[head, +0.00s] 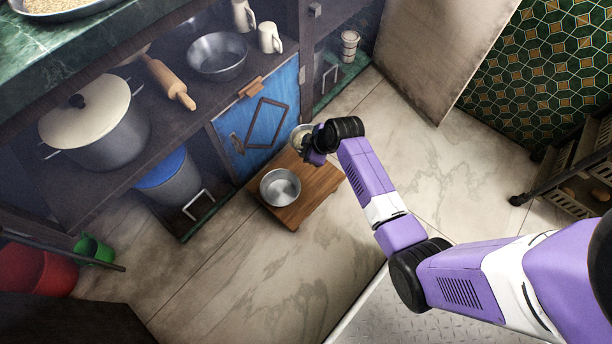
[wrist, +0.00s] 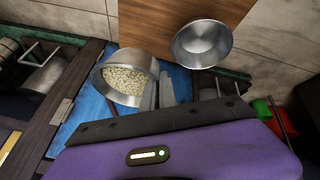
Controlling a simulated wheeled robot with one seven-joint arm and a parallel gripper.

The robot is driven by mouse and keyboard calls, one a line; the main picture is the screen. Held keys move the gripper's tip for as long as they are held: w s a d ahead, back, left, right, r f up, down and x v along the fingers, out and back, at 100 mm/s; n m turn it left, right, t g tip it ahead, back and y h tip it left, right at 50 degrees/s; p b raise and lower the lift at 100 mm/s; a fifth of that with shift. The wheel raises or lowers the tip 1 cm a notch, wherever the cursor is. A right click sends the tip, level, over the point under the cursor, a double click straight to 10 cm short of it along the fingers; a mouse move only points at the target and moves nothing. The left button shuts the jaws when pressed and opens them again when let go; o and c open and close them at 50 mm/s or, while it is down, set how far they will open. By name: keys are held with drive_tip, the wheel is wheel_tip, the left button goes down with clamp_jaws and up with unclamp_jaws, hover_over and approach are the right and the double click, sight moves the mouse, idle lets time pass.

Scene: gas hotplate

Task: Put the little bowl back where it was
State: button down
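A small metal bowl with pale grain in it (wrist: 125,80) is at my gripper's fingers (wrist: 158,92) in the wrist view. The fingers stand close together at its rim and appear shut on it. In the head view the bowl (head: 299,132) shows in part beside my gripper (head: 311,150), over the far end of a wooden board, in front of the blue door; its height is hard to tell. A second metal bowl (head: 280,187), empty, sits on the board (head: 318,186); it also shows in the wrist view (wrist: 202,44).
A cabinet holds a lidded pot (head: 95,125), a rolling pin (head: 169,82), a larger metal bowl (head: 217,57) and white mugs (head: 270,38). Its blue door (head: 262,120) is close to my gripper. A dark rack (head: 580,165) stands right.

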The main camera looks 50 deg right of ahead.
wheel_tip(320, 180, down, 17)
drive_tip(key=b, duration=0.7)
drive_tip(key=shift+r+b, duration=0.1)
drive_tip(key=shift+b, duration=0.25)
drive_tip(key=shift+f, duration=0.2)
drive_tip(key=c, duration=1.7)
unclamp_jaws()
drive_tip(key=shift+r, duration=0.1)
